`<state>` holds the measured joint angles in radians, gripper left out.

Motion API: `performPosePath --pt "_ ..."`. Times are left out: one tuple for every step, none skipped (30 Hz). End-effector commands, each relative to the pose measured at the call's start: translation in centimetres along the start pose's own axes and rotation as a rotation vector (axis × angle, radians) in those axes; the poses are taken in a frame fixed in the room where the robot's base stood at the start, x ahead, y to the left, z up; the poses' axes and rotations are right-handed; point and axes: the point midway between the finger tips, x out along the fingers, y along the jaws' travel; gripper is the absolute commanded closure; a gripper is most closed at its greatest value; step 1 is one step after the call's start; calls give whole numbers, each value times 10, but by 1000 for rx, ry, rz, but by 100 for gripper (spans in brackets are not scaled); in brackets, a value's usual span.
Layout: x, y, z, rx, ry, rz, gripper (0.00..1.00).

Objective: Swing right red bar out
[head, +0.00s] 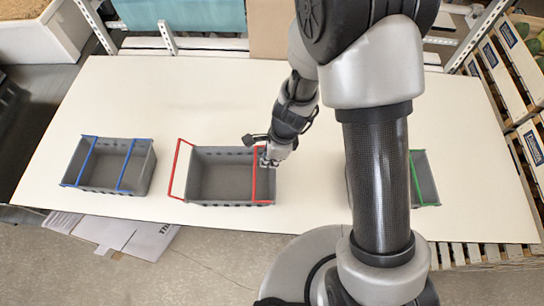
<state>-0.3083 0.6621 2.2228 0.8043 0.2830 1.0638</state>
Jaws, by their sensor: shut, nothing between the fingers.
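The grey crate with red bars (222,174) stands in the middle of the white table, open and empty. Its left red bar (175,168) is swung outward past the left wall. Its right red bar (254,180) lies across the crate's opening, just inside the right wall. My gripper (267,161) is shut and empty at the crate's right wall, close to the upper part of the right red bar. I cannot tell whether the fingertips touch the bar.
A grey crate with blue bars (109,167) stands to the left. A grey crate with green bars (424,179) stands to the right, partly hidden behind my arm. The white table (310,190) is bare between the crates. Stacked wooden crates (507,75) line the right side.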

Motion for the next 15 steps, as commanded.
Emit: performPosePath --pt "0 0 0 0 0 0 100" --pt "0 0 0 0 0 0 100" --pt "-1 0 0 0 -1 0 100" --pt "-2 0 0 0 -1 0 100" --pt "-2 0 0 0 -1 0 100" --pt "-4 0 1 0 -1 0 100" --pt "-6 0 1 0 -1 0 100" --pt "-7 0 2 0 -1 0 100" --pt "-9 0 2 0 -1 0 100" --pt "-11 0 2 0 -1 0 100" --pt "-12 0 3 0 -1 0 100" --pt "-14 0 3 0 -1 0 100" --pt "-16 0 3 0 -1 0 100" --pt "-16 0 3 0 -1 0 100" --pt "-17 0 4 0 -1 0 100"
